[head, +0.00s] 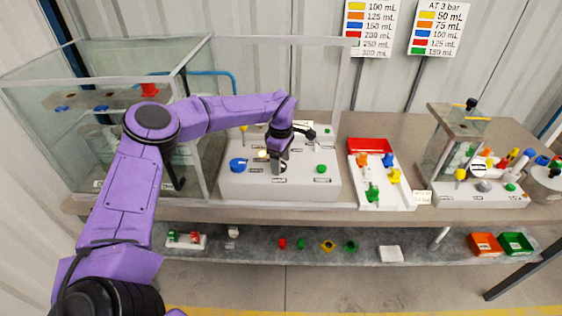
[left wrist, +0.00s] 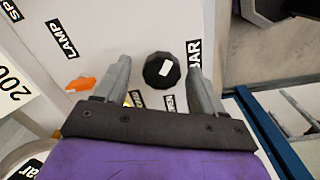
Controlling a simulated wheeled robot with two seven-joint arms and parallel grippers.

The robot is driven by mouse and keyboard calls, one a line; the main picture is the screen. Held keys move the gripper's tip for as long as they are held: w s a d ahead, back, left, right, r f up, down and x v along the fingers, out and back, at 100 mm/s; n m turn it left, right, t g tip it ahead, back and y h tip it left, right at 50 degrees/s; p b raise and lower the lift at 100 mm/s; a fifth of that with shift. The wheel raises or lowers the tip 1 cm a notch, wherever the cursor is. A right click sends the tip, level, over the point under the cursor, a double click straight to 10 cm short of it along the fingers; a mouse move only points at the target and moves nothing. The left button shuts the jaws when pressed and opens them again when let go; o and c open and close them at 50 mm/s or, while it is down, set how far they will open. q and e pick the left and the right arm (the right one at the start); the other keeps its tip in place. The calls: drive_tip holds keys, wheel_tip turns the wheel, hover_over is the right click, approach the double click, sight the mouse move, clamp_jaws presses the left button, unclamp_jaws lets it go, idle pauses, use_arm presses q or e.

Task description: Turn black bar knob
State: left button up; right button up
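The black bar knob (left wrist: 161,71) is a dark faceted knob with a white mark on its face. It sits on a white panel beside a label ending in "BAR". In the left wrist view my left gripper (left wrist: 158,66) is open, with one finger on each side of the knob. Gaps show between the fingers and the knob, and I see no clear contact. In the head view my left gripper (head: 279,168) reaches down over the front of the grey control box (head: 242,187) and hides the knob there. My right gripper is not in view.
The box also carries a blue knob (head: 238,165) and a green button (head: 321,168). A glass enclosure (head: 50,130) stands at the left, near my arm. A white board (head: 365,192) with colored valves and a red tray (head: 370,146) are to the right.

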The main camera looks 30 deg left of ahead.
use_arm(q)
drive_tip(key=shift+s+f, duration=0.1)
drive_tip(key=shift+r, duration=0.2)
wheel_tip(320, 180, up, 10)
drive_tip(key=b, duration=0.2)
drive_tip(key=shift+r, duration=0.1)
idle(0.4)
